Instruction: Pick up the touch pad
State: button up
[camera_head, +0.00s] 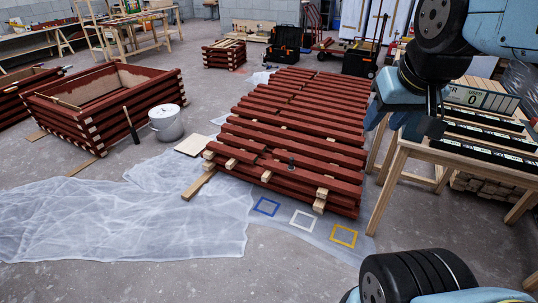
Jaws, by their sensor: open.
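A small dark object with a grey part (291,163) stands on the front of the red batten stack (300,120), right of centre. It may be the touch pad, but it is too small to tell. My gripper (426,126) hangs at the upper right, in front of the wooden bench (400,148). It is open, with nothing seen between its dark fingers. It is apart from the small object, to its right and higher in the picture. My arm covers part of the bench.
A display panel marked "R 0" (480,97) and dark trays sit on the bench. Plastic sheeting (130,215), a white bucket (167,123) and a batten-walled box (105,100) lie left.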

aim_at(291, 167)
jog(key=i, duration=0.95)
jog(key=z, duration=0.45)
jog(key=i, duration=0.95)
jog(key=z, duration=0.4)
